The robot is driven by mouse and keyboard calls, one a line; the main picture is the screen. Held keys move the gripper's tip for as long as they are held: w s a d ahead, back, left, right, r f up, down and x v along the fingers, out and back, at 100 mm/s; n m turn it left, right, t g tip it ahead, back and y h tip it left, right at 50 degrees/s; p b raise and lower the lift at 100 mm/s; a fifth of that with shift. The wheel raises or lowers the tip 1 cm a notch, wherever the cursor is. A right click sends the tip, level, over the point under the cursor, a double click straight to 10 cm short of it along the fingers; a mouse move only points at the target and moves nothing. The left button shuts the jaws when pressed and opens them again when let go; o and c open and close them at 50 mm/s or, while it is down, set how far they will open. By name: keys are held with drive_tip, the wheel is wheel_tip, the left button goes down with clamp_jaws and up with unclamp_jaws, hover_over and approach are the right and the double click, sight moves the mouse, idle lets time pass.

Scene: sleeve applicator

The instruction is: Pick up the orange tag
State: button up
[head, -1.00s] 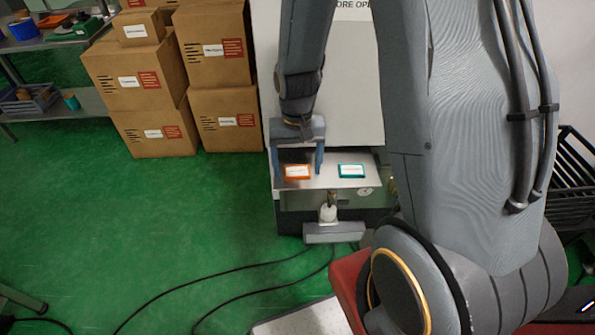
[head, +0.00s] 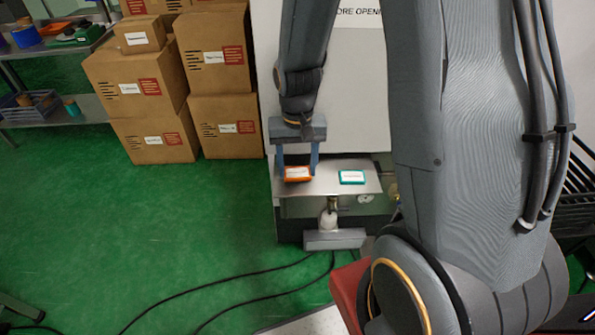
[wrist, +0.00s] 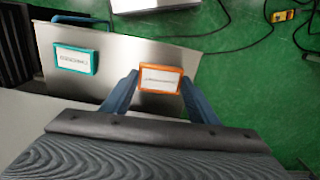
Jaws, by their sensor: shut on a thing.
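The orange tag (head: 298,174) has a white label and is at the left end of the metal plate (head: 330,188) on the machine. In the wrist view the orange tag (wrist: 160,78) sits between the two blue fingers. My gripper (head: 298,172) is shut on the orange tag, one finger at each side. It also shows in the wrist view (wrist: 160,84). I cannot tell whether the tag is clear of the plate. A teal tag (head: 352,177) with a white label lies on the plate to the right, apart from my gripper; it also shows in the wrist view (wrist: 76,59).
The machine's pale upright panel (head: 350,105) stands close behind the plate. Cardboard boxes (head: 150,85) are stacked at the left, and a shelf (head: 60,110) holds small items. Black cables (head: 230,275) cross the green floor, which is otherwise clear at left.

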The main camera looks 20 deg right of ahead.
drive_tip(key=shift+r, duration=0.6)
drive_tip(key=s+d+p, duration=0.6)
drive_tip(key=s+d, duration=0.4)
drive_tip(key=s, duration=0.4)
drive_tip(key=shift+s+r+p, duration=0.15)
drive_tip(key=shift+s+p, duration=0.2)
drive_tip(key=shift+s, duration=0.05)
drive_tip(key=shift+d, duration=0.1)
